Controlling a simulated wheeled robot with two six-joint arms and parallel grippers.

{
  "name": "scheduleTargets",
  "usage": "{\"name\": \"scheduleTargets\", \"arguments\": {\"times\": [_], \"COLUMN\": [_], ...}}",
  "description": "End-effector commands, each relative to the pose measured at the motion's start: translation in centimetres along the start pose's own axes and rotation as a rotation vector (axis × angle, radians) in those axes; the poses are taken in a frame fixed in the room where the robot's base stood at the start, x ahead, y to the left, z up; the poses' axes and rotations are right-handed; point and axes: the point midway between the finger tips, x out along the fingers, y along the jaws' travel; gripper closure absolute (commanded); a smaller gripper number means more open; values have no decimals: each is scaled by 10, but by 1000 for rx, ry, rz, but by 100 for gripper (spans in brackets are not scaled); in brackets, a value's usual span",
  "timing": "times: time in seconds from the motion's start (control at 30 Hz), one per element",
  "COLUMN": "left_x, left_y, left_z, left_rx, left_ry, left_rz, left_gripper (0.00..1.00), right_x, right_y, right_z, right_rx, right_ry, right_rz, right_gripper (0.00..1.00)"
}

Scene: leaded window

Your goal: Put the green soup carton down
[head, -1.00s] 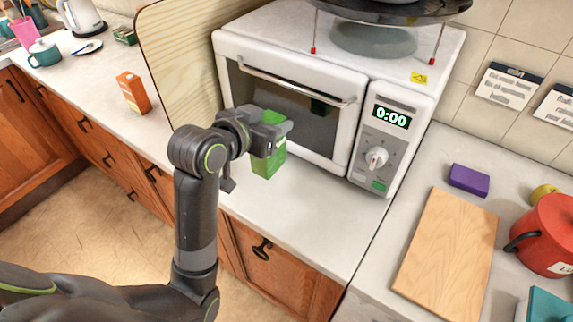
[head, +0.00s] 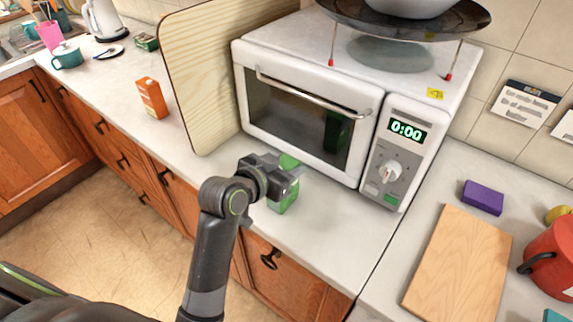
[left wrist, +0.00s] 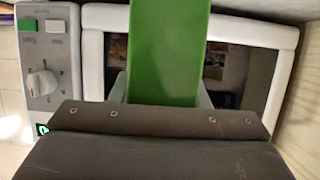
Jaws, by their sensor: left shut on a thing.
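The green soup carton (head: 285,200) is upright at the counter in front of the microwave in the head view. My left gripper (head: 284,180) is shut on it, with its fingers around the upper part of the carton. In the left wrist view the green carton (left wrist: 168,50) stands between the two fingers (left wrist: 162,92), and the microwave is behind it. The carton's base is at or very near the counter top; I cannot tell whether it touches. My right gripper is not in view.
The white microwave (head: 255,125) stands just behind the carton, its door shut. A wooden board (head: 195,75) leans at its left. An orange carton (head: 152,98) stands farther left. A cutting board (head: 458,265) and purple box (head: 483,197) lie at the right. Counter around the carton is clear.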

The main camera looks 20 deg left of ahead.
Motion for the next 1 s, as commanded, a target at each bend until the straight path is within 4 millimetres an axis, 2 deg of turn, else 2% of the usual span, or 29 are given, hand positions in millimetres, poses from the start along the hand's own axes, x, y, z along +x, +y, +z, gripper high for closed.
{"name": "scheduleTargets", "arguments": {"times": [0.13, 0.17, 0.3, 0.67, 0.87, 1.0], "left_x": [1, 1, 1, -2, -25, -52], "left_y": [0, 0, 0, 0, 0, -1], "left_z": [3, 2, 2, -1, 0, 0], "left_rx": [-1, -1, 0, 1, 0, 2], "left_ry": [1, 0, 0, 0, 1, 1], "left_rz": [0, 0, 0, 0, -1, -2], "left_gripper": [98, 55, 37, 37, 37, 37], "right_x": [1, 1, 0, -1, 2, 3], "right_y": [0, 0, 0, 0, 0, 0], "right_z": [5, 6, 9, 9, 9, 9], "right_rx": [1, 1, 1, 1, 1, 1], "right_ry": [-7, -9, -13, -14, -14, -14], "right_rz": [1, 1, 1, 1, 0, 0], "right_gripper": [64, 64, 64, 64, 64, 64]}}
